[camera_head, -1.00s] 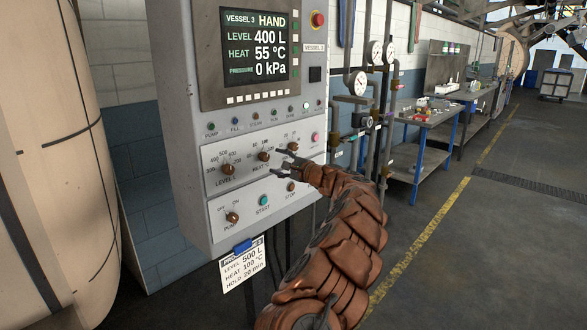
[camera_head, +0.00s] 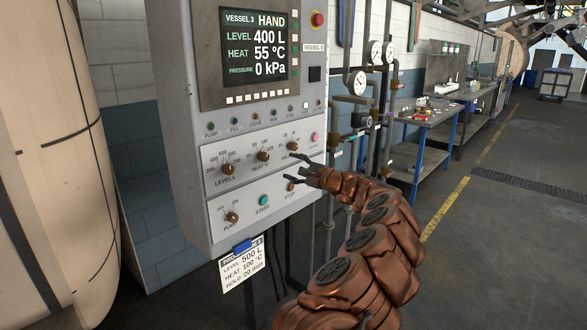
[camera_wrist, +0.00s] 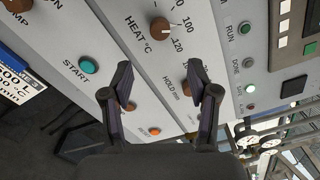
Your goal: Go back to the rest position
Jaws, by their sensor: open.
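My gripper (camera_head: 295,170) is open and empty. Its two dark fingers are spread in front of the lower right of the grey control panel (camera_head: 185,110). In the wrist view my gripper (camera_wrist: 160,85) has its fingers over the panel, with part of the hold knob (camera_wrist: 187,88) behind the right finger. The screen (camera_head: 256,45) reads vessel 3, HAND, level 400 L, heat 55 °C and pressure 0 kPa. The level knob (camera_head: 228,169), the heat knob (camera_head: 264,156), the green start button (camera_head: 264,200) and the pump switch (camera_head: 233,217) are uncovered.
A large cream vessel (camera_head: 50,150) stands left of the panel. A recipe card (camera_head: 242,266) hangs below it. Pipes with gauges (camera_head: 358,82) stand right of it, close behind my arm. A workbench (camera_head: 430,115) is further back. The floor (camera_head: 500,240) on the right is clear.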

